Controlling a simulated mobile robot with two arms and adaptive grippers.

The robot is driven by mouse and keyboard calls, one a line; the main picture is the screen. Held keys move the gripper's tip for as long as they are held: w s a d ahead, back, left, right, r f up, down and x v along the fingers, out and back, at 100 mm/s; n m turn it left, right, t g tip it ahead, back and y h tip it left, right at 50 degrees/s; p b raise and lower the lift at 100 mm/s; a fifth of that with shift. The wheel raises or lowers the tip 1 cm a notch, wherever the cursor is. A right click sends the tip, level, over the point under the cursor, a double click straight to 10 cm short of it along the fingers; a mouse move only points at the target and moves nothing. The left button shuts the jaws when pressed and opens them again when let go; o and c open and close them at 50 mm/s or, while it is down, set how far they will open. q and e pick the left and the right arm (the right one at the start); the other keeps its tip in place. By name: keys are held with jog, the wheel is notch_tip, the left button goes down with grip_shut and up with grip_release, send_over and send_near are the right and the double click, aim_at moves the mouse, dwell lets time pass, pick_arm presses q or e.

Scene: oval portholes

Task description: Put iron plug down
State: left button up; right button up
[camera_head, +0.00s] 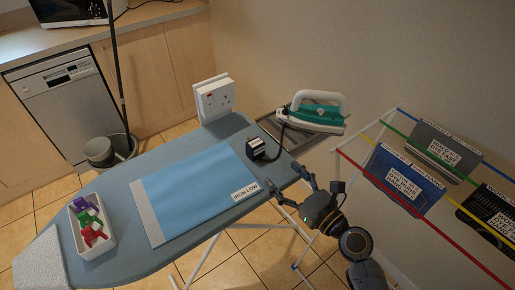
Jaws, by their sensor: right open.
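The iron plug (256,149) is a small black block with a pale face. It rests on the ironing board (190,165), just right of the folded blue cloth. A dark cord runs from it toward the iron (313,113), which is green and white and sits on a rest at the board's far right end. My right gripper (290,190) is open, its fingers spread at the board's right edge, below and right of the plug and apart from it. My left gripper is out of view.
A white socket box (215,98) stands at the board's back edge. A white tray (107,244) with coloured pegs lies at the board's left. A drying rack (384,118) with coloured rails and hung cloths stands at right. A bucket (133,147) with a mop is behind.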

aim_at(259, 146)
jog(key=p+x, duration=0.1)
jog(key=x, duration=0.7)
jog(key=shift+w, duration=0.4)
jog(key=shift+d+x, duration=0.25)
jog(key=shift+x, duration=2.45)
jog(key=shift+w+r, duration=0.15)
jog(key=shift+c, duration=0.4)
jog(key=c, duration=1.3)
jog(key=shift+r, duration=0.1)
